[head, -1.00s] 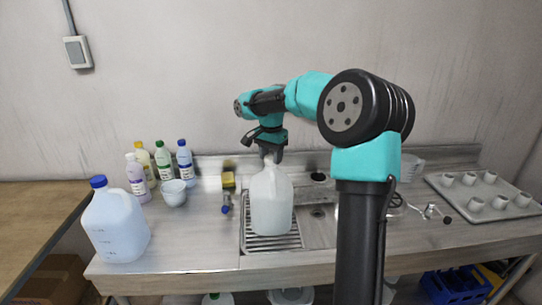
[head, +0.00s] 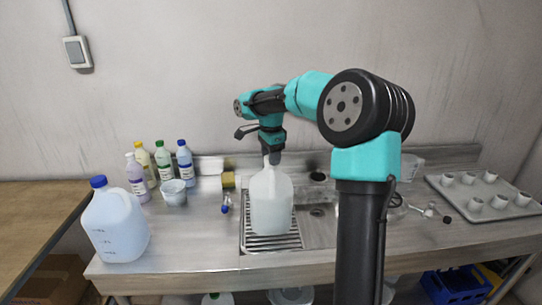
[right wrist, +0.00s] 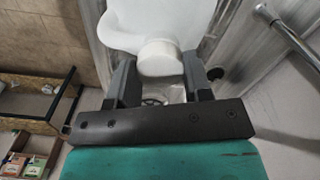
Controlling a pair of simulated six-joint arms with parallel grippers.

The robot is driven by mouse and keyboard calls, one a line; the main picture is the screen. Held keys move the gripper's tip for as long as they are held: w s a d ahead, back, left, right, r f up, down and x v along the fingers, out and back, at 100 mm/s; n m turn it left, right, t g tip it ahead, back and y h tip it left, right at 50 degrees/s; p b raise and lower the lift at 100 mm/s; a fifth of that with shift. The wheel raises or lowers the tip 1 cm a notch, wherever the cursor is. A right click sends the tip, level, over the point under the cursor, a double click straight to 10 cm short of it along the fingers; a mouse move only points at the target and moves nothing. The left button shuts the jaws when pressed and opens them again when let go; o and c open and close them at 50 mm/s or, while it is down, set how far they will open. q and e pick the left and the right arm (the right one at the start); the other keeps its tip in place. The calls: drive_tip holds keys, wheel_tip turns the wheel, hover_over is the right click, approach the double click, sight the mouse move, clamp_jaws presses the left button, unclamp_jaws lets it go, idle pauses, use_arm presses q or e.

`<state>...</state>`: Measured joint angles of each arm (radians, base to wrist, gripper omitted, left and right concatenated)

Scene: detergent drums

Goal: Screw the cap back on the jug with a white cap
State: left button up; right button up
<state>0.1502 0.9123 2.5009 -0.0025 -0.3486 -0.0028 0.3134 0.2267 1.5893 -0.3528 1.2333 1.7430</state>
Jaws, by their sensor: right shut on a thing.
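The white jug (head: 271,205) stands upright on the drain grid of the sink, in the middle of the head view. Its white cap (right wrist: 160,58) shows in the right wrist view at the mouth of the jug (right wrist: 170,15). My right gripper (head: 272,158) is above the jug, pointing down, with its fingers at the cap. In the right wrist view the two dark fingers of the gripper (right wrist: 160,80) are on either side of the cap, shut on it. How far the cap is threaded cannot be told. My left gripper is not in view.
A blue-capped jug (head: 116,225) stands at the counter's left end. Several bottles (head: 163,162) and a white cup (head: 174,192) stand behind it. A yellow sponge (head: 228,180) lies left of the jug. A tray of cups (head: 485,196) is at the right.

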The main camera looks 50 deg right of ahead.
drive_tip(key=shift+f+m, duration=0.15)
drive_tip(key=shift+m, duration=0.85)
drive_tip(key=o, duration=1.4)
drive_tip(key=shift+o, duration=0.2)
drive_tip(key=shift+r, duration=4.15)
